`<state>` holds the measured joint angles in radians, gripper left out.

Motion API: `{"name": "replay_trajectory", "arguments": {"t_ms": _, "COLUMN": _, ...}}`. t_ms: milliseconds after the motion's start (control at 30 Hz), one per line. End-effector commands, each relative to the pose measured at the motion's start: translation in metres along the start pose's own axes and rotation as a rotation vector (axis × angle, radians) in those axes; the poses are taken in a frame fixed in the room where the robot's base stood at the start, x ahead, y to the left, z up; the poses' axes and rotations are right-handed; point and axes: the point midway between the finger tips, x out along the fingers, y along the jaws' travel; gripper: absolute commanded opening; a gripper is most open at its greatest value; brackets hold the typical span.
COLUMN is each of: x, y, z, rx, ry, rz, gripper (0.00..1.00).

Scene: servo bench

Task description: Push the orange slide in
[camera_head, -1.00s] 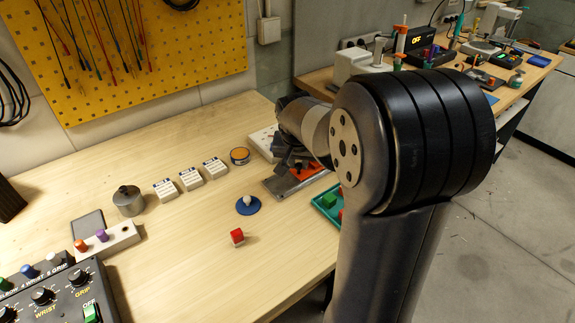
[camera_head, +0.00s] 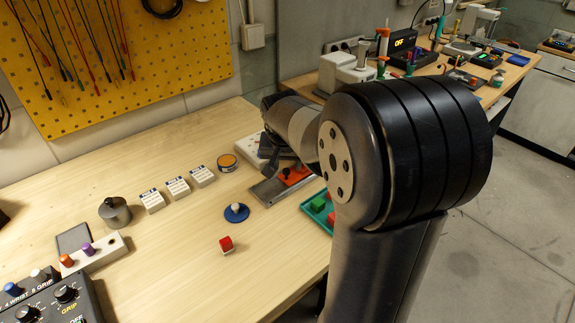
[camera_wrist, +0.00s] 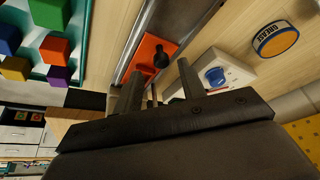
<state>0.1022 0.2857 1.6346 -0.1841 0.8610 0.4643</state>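The orange slide (camera_head: 293,176) sits in a grey metal rail (camera_head: 268,192) on the wooden bench, partly hidden by my arm in the head view. In the wrist view the orange slide (camera_wrist: 147,58) carries a black knob (camera_wrist: 164,57) and lies in the rail (camera_wrist: 186,16). My gripper (camera_wrist: 159,75) is open and empty, its two fingers apart. The knob shows between and beyond the fingertips; I cannot tell the distance to it. In the head view the gripper is mostly hidden behind my arm, near the slide's far side.
A white box with a blue dial (camera_wrist: 222,78) and a grease tin (camera_wrist: 275,40) stand on one side of the rail. A teal tray (camera_head: 316,212) with coloured blocks is on the other. A blue disc (camera_head: 236,213) and red block (camera_head: 226,243) stand on the bench.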

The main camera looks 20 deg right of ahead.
Motion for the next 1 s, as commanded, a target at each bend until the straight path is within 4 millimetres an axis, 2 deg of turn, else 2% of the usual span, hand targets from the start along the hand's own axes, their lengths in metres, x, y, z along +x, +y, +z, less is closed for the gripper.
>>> {"name": "replay_trajectory", "arguments": {"t_ms": 200, "x": -0.048, "y": -0.001, "z": -0.001, "rx": 0.000, "ry": 0.007, "rz": -0.003, "gripper": 0.39}}
{"name": "replay_trajectory", "arguments": {"t_ms": 433, "x": -0.081, "y": 0.000, "z": -0.001, "rx": 0.000, "ry": 0.004, "rz": -0.002, "gripper": 0.39}}
{"name": "replay_trajectory", "arguments": {"t_ms": 633, "x": -0.089, "y": 0.001, "z": 0.000, "rx": 0.000, "ry": 0.001, "rz": 0.000, "gripper": 0.39}}
{"name": "replay_trajectory", "arguments": {"t_ms": 1000, "x": -0.083, "y": 0.001, "z": 0.000, "rx": 0.000, "ry": 0.000, "rz": 0.001, "gripper": 0.39}}
